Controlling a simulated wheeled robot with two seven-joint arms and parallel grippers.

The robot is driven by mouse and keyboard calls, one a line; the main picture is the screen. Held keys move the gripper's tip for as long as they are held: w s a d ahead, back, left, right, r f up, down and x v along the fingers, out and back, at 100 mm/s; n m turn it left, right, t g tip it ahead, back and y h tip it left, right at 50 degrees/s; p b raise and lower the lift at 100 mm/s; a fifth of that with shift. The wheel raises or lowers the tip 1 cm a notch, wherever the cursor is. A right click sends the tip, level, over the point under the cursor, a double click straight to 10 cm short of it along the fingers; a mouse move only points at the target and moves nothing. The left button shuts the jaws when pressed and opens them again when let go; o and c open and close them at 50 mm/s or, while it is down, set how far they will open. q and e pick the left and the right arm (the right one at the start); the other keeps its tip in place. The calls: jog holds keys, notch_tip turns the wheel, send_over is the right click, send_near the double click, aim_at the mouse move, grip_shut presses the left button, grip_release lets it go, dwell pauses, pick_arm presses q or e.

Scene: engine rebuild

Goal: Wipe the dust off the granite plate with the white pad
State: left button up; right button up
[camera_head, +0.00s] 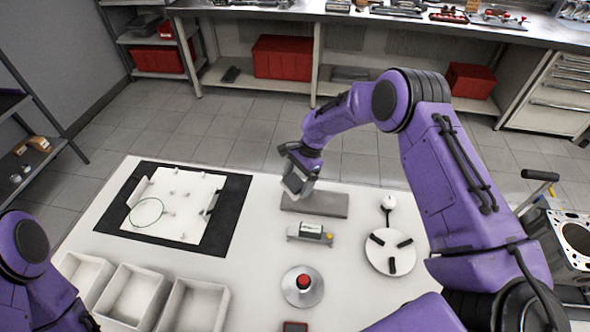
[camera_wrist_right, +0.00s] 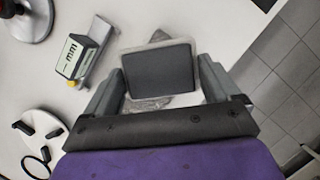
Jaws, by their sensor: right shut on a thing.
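The granite plate (camera_head: 320,204) is a flat grey slab lying on the white table. My right gripper (camera_head: 297,178) is over the plate's left end and is shut on the pad. The pad (camera_wrist_right: 158,68) shows in the right wrist view as a block with a dark grey face and a pale rim, between the two fingers. A small mottled grey patch shows just below it there. I cannot tell whether the pad touches the plate. Dust cannot be made out clearly. My left gripper is out of view; only part of the left arm shows at lower left.
A digital gauge (camera_head: 310,233) lies just in front of the plate. A round white stand with black pads (camera_head: 390,252) is to its right. A red-topped round piece (camera_head: 302,285) and white bins (camera_head: 133,297) are nearer. A black mat (camera_head: 229,217) lies left.

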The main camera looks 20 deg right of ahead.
jog(key=shift+s+d+r+p, duration=0.15)
jog(key=shift+r+p, duration=0.45)
jog(key=shift+r, duration=0.5)
